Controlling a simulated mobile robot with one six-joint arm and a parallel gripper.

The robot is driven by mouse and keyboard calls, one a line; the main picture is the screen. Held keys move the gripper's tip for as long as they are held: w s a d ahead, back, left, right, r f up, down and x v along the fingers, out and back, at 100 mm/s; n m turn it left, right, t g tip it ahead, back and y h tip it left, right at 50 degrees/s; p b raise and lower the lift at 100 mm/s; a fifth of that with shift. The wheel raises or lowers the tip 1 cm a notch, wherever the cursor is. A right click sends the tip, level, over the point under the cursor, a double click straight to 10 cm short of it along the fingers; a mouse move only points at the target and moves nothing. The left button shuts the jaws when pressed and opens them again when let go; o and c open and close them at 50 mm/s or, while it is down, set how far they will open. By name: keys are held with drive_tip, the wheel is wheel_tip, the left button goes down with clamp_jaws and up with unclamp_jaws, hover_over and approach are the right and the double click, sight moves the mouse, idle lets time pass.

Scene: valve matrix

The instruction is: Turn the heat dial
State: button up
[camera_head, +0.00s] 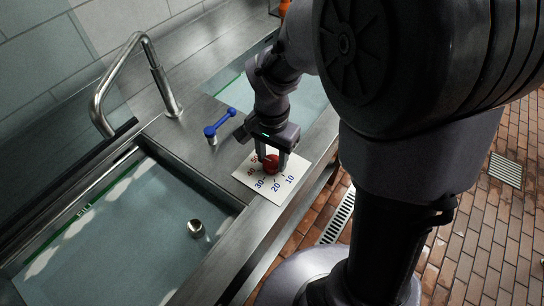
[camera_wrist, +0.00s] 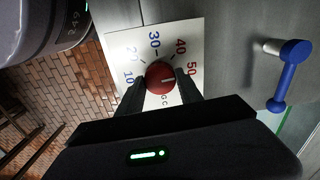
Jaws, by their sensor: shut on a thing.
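The heat dial is a red round knob (camera_head: 271,164) on a white plate (camera_head: 250,186) numbered 10 to 50, with 10, 20 and 30 in blue and 40 and 50 in red. My gripper (camera_head: 272,159) is over the plate, pointing down, with one finger on each side of the knob. The wrist view also shows the fingers (camera_wrist: 160,86) closed on it. The fingers hide part of the knob and of the plate's lower edge.
A blue lever valve (camera_head: 219,124) stands on the steel counter close behind the plate. A steel faucet (camera_head: 140,80) rises beside the water-filled basin (camera_head: 130,235) at the left. A second basin (camera_head: 232,92) lies behind my arm. The brick floor has a drain grate (camera_head: 340,215).

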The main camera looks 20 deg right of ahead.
sight(272, 161)
drive_tip(key=shift+m, duration=0.3)
drive_tip(key=o, duration=1.4)
drive_tip(key=shift+c, duration=0.2)
wheel_tip(272, 161, up, 17)
drive_tip(key=p, duration=0.7)
drive_tip(key=shift+r+p, duration=0.2)
drive_tip(key=shift+p, duration=0.15)
